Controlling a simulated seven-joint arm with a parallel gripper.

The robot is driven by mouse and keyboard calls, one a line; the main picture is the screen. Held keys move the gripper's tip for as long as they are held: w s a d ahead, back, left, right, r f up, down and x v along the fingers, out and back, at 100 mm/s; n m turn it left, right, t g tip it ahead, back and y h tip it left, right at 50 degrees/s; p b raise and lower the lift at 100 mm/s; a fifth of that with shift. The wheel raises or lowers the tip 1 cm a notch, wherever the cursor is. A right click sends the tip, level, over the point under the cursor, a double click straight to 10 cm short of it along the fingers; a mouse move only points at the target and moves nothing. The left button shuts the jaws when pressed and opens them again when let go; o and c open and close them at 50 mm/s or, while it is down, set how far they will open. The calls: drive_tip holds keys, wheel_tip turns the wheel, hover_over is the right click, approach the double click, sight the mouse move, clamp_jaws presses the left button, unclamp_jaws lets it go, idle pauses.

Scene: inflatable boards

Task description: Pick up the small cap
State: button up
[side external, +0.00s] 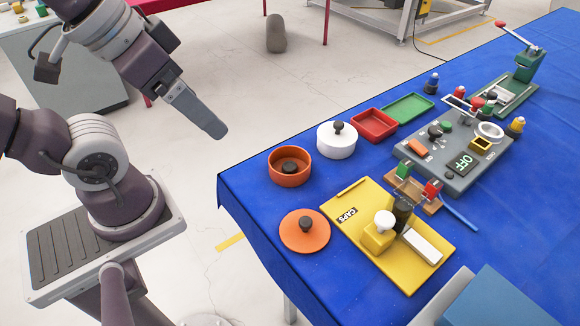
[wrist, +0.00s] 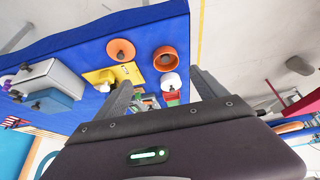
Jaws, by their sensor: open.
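A yellow board (side external: 355,215) with a label that seems to read CAPS lies on the blue table. On it stand a yellow block with a small white rounded cap (side external: 384,219) on top, and a dark cylinder (side external: 403,210) close beside it. I cannot tell for certain which of these is the small cap. The board also shows, tiny, in the wrist view (wrist: 101,77). My gripper (side external: 213,128) is in the air left of the table, well away from the board. In the wrist view my gripper (wrist: 160,80) has its two fingers apart, with nothing held between them.
An orange lid (side external: 305,236), an orange pot (side external: 290,168) and a white lidded pot (side external: 337,142) stand near the board's left side. A white block (side external: 423,246) lies on the board. Red (side external: 374,124) and green (side external: 408,107) trays and a grey panel (side external: 460,165) lie farther back.

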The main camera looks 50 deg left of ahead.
drive_tip(key=c, duration=0.7)
drive_tip(key=shift+c, duration=0.2)
drive_tip(key=m+g, duration=0.5)
drive_tip(key=m, duration=1.1)
hover_over(289, 165)
drive_tip(key=f, duration=1.4)
drive_tip(key=shift+w+d+f, duration=0.1)
drive_tip(key=shift+d+f, duration=0.2)
drive_tip(key=shift+d, duration=0.05)
drive_tip(key=shift+g, duration=0.3)
drive_tip(key=f, duration=0.7)
drive_tip(key=shift+a+f, duration=0.3)
drive_tip(key=shift+a, duration=0.05)
